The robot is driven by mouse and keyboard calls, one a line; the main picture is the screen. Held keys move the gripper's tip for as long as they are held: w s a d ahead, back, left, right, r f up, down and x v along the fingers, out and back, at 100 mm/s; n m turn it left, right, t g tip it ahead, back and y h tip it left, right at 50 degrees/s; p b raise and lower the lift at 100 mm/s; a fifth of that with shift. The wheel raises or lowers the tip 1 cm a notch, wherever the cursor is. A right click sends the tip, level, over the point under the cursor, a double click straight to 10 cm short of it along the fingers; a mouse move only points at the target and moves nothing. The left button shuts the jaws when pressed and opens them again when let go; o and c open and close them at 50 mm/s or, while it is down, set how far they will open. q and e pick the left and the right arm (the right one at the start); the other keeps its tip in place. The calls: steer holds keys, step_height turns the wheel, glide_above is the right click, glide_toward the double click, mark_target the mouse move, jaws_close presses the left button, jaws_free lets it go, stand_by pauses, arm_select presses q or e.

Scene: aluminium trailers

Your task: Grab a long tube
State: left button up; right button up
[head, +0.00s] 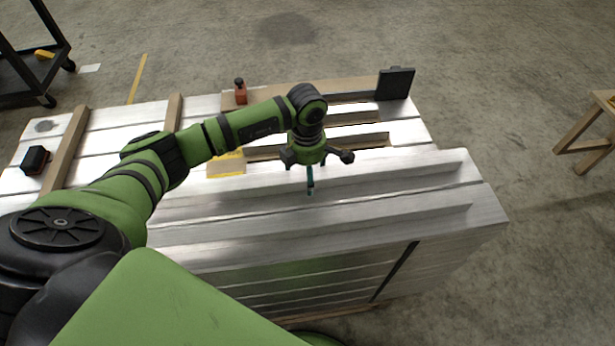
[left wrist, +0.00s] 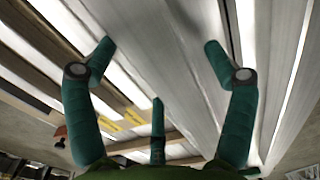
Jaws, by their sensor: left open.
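Long silver aluminium tubes lie side by side on the stack. A raised long tube (head: 420,168) runs across the middle in the head view, and another raised long tube (head: 400,223) lies nearer me. My left gripper (head: 309,188) hangs over the tubes, pointing down. In the left wrist view its teal fingers (left wrist: 158,65) are spread open with nothing between them, and a long pale tube surface (left wrist: 165,40) passes beneath. I cannot tell whether a fingertip touches the metal. My right gripper is not in view.
A red bottle-like object (head: 240,92), a black upright block (head: 395,83) and a small black item (head: 35,160) are on the stack's far and left parts. A black cart (head: 30,60) stands far left, a wooden stand (head: 590,130) far right.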

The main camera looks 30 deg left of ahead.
arm_select(q)
steer(key=c, duration=0.3)
jaws_close()
steer(key=shift+r, duration=0.15)
steer(key=shift+w+r, duration=0.1)
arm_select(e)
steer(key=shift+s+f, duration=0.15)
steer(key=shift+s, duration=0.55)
